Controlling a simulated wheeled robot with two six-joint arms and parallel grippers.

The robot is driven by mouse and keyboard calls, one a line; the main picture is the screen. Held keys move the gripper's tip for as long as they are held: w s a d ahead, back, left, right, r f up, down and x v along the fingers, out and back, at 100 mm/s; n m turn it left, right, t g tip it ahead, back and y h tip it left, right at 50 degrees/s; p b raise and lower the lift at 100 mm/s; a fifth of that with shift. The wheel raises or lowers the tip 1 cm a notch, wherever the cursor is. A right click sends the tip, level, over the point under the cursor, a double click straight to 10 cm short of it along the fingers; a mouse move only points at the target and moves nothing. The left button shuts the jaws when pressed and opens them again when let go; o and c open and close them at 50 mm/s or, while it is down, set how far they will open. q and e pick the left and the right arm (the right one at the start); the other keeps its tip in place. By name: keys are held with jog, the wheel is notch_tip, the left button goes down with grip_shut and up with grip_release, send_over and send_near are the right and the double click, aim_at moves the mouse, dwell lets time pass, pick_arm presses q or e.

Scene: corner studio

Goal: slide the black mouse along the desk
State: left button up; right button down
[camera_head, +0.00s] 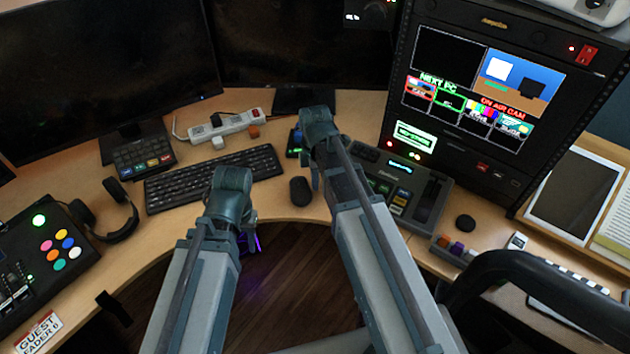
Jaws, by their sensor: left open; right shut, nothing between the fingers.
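The black mouse (300,191) lies on the wooden desk (270,213) near its curved front edge, just right of the black keyboard. My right gripper (316,180) is shut and empty. It points down close to the right side of the mouse; I cannot tell whether it touches it. My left gripper (247,241) is open and empty, lower left of the mouse, over the desk's front edge. Its fingers are mostly hidden by its own wrist.
The keyboard (213,179) lies left of the mouse. A control panel (405,192) stands to the right, partly behind my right arm. A power strip (225,127) and headphones (118,212) are further left. A dark chair (540,275) is at lower right.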

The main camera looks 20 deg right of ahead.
aim_at(296, 188)
jog(key=shift+f+b, duration=0.3)
jog(key=shift+f, duration=0.4)
pick_arm(q)
jog(key=shift+f, duration=0.7)
pick_arm(e)
jog(key=a, duration=0.5)
jog(key=shift+w+a, duration=0.1)
jog(key=shift+a, duration=0.1)
pick_arm(q)
jog(key=shift+r, duration=0.15)
pick_arm(e)
jog(key=shift+r, duration=0.15)
